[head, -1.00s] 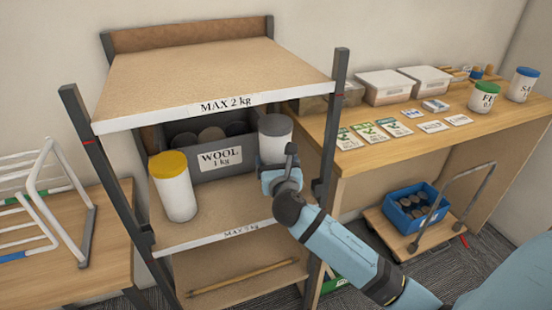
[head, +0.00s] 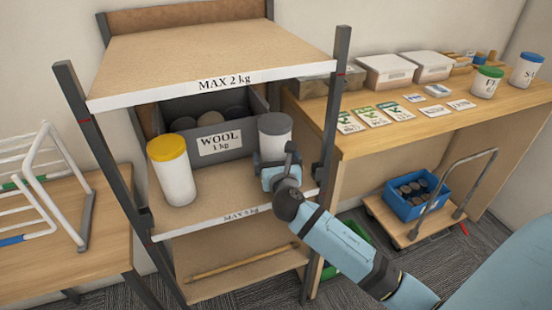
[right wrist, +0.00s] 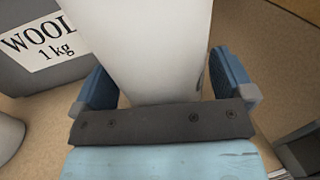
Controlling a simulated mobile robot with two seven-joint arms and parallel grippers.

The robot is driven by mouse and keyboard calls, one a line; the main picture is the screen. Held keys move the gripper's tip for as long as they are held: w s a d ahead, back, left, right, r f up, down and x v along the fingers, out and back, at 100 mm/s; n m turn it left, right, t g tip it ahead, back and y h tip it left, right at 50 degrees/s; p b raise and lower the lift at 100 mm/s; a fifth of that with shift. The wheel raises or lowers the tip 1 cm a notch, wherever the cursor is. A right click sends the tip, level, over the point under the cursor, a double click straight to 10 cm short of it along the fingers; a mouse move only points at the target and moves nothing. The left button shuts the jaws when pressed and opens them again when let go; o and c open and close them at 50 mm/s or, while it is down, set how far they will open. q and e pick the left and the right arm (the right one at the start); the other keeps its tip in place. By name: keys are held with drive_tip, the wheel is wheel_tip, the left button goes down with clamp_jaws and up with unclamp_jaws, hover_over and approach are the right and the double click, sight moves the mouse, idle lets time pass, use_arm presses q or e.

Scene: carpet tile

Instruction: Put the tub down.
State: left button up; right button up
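The tub (head: 276,131), white with a grey lid, stands upright at the right of the middle shelf (head: 225,202), in front of the grey bin's right end. My right gripper (head: 272,159) is around it from the front. My left gripper is out of view.
A yellow-lidded white tub (head: 173,172) stands at the shelf's left. A grey bin marked WOOL (head: 198,157) stands behind. The upper shelf (head: 205,65) hangs above, and a dark post (head: 332,125) rises close right. Bare shelf lies between the two tubs.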

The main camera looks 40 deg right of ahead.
drive_tip(key=shift+s, duration=0.1)
drive_tip(key=p+v, duration=0.1)
drive_tip(key=v, duration=1)
drive_tip(key=s+a+f+m+g+y, duration=0.2)
drive_tip(key=s+a+f+m+y, duration=0.3)
drive_tip(key=m, duration=0.9)
drive_tip(key=s+a+f+m+g+y, duration=0.2)
drive_tip(key=s+a+f+m+y, duration=0.4)
drive_tip(key=m, duration=0.8)
drive_tip(key=shift+s+a+f+g+y, duration=0.3)
drive_tip(key=shift+s+a+f+g, duration=0.1)
drive_tip(key=shift+s+a+f, duration=1.35)
drive_tip(key=shift+s+r, duration=0.3)
